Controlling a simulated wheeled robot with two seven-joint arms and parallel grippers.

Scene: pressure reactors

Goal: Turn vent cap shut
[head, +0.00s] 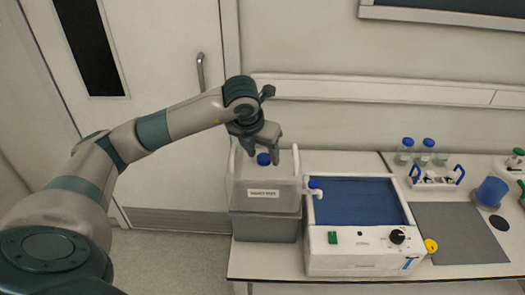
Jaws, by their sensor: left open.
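A blue cap (264,159) stands on a translucent, labelled container (268,198) at the left end of the bench. A second blue cap (315,184) sits on a white spout beside the white box; I cannot tell for sure which of the two is the vent cap. My left gripper (261,153) reaches in from the left and points down, open, with its fingers just above or around the cap on the container. Whether the fingers touch that cap cannot be told. My right gripper is not in view.
A white box (362,263) with a blue top, a black knob and a green switch stands right of the container. A grey mat (458,234), a rack of bottles (436,178), a blue cup (491,191) and blue-capped bottles (425,153) lie farther right. A door is behind my arm.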

